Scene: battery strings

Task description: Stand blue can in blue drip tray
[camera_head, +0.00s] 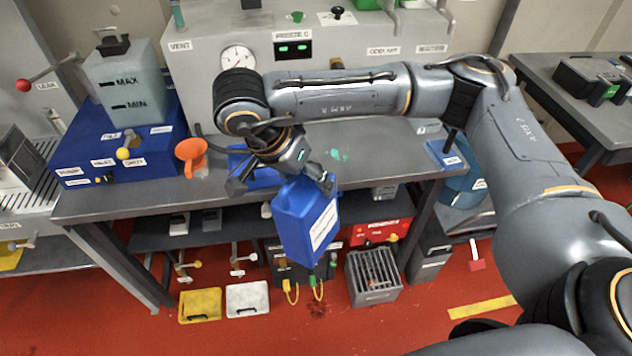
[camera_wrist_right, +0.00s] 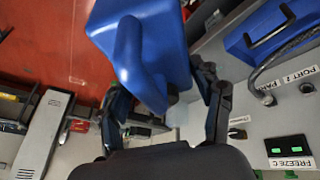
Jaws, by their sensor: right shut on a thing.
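The blue can (camera_head: 305,225) is a boxy blue container with a white label. It hangs tilted in my right gripper (camera_head: 282,178), in front of the bench's front edge and above the floor. In the right wrist view the can (camera_wrist_right: 140,45) fills the upper middle, between the fingers of the right gripper (camera_wrist_right: 163,98). The blue drip tray (camera_head: 238,157) appears to lie on the bench behind the right gripper, mostly hidden by it. In the right wrist view a blue tray with a dark handle (camera_wrist_right: 275,32) shows at the upper right. My left gripper is out of view.
An orange funnel (camera_head: 191,155) and a blue unit with a grey tank (camera_head: 125,80) stand left on the bench. A gauge panel (camera_head: 238,60) stands behind. Yellow (camera_head: 200,306) and white (camera_head: 247,299) trays lie on the floor. The bench's right half has clear room.

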